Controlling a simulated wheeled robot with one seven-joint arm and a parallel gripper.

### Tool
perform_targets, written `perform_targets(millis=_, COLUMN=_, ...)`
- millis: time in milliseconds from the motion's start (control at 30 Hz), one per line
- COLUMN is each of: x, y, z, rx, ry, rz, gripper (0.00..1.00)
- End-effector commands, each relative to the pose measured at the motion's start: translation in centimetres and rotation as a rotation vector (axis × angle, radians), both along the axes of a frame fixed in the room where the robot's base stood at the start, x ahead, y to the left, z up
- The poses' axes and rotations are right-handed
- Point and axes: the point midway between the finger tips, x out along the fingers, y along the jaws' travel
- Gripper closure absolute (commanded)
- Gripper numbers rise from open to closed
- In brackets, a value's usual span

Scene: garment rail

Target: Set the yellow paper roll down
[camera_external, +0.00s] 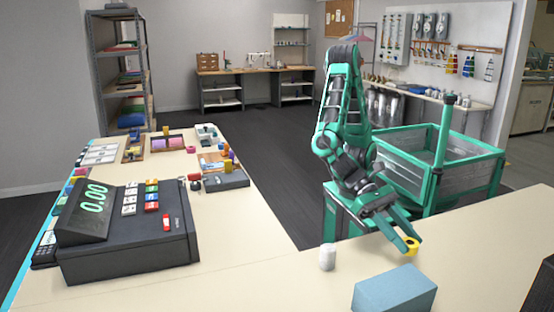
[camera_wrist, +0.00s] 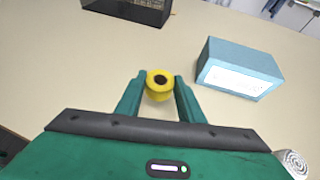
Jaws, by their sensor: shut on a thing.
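The yellow paper roll (camera_external: 411,246) is between the fingertips of my gripper (camera_external: 398,238) over the right part of the counter. In the wrist view the yellow roll (camera_wrist: 158,90) stands upright, its dark core hole facing the camera, with a green finger of my gripper (camera_wrist: 158,88) on each side. My gripper is shut on the roll. I cannot tell whether the underside of the roll touches the counter (camera_external: 290,285).
A blue box (camera_external: 394,290) with a white label (camera_wrist: 235,79) stands close to the roll. A white roll (camera_external: 327,257) stands on the counter to the left. A black cash register (camera_external: 127,230) is farther left. Bare counter surrounds the held roll.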

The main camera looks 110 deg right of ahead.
Motion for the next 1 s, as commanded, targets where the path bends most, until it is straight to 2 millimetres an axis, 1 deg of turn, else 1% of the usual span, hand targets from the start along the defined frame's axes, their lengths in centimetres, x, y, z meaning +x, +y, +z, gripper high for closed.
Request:
perform_targets(millis=33, x=-0.1, y=0.0, z=-0.8, rx=-0.004, ry=0.005, rz=0.001, gripper=0.87)
perform_targets(millis=100, x=0.0, y=0.0, z=-1.9, rx=-0.004, ry=0.005, rz=0.000, gripper=0.87)
perform_targets(millis=200, x=-0.1, y=0.0, z=-3.0, rx=-0.003, ry=0.003, rz=0.000, gripper=0.87)
perform_targets(millis=567, x=0.0, y=0.0, z=-3.3, rx=-0.001, ry=0.002, rz=-0.001, gripper=0.87)
perform_targets(millis=600, x=0.0, y=0.0, z=-3.4, rx=-0.001, ry=0.002, rz=-0.001, gripper=0.63)
perform_targets(millis=667, x=0.0, y=0.0, z=-3.4, rx=-0.001, ry=0.001, rz=0.000, gripper=0.49)
perform_targets(millis=700, x=0.0, y=0.0, z=-3.4, rx=-0.001, ry=0.001, rz=0.000, gripper=0.47)
perform_targets(millis=1000, x=0.0, y=0.0, z=-3.2, rx=-0.001, ry=0.001, rz=0.000, gripper=0.47)
